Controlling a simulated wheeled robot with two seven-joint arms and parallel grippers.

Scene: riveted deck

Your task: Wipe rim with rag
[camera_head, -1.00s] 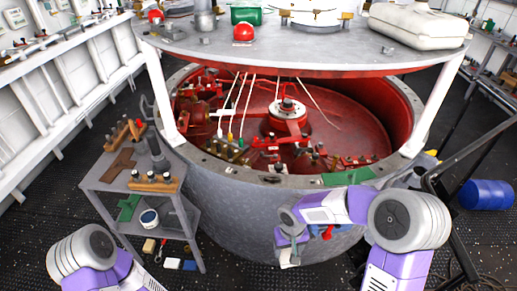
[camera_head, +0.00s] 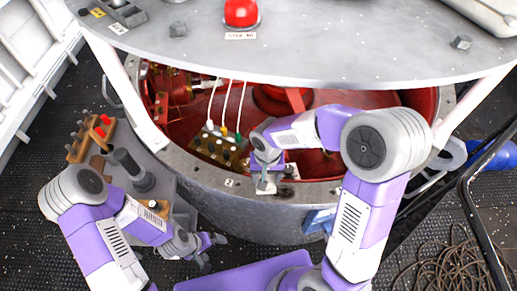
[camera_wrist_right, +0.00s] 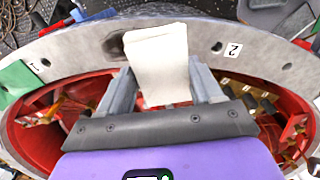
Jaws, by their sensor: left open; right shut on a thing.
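The grey bolted rim (camera_head: 200,175) circles a large drum with a red inside; it also curves across the right wrist view (camera_wrist_right: 270,62). My right gripper (camera_wrist_right: 155,88) is shut on a whitish rag (camera_wrist_right: 157,55), which hangs between its fingers over the rim. The rag also shows small in the head view (camera_head: 266,187); whether it touches the metal is unclear. A dark smudge (camera_wrist_right: 114,44) lies on the rim just left of the rag in the wrist view. My left gripper (camera_head: 212,243) is open and empty, low outside the drum.
A raised grey round lid (camera_head: 330,50) on white posts hangs over the drum. A grey side stand (camera_head: 165,170) with tools is at the left. A green piece (camera_wrist_right: 17,82) lies on the rim. Hoses (camera_head: 450,265) lie on the floor at right.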

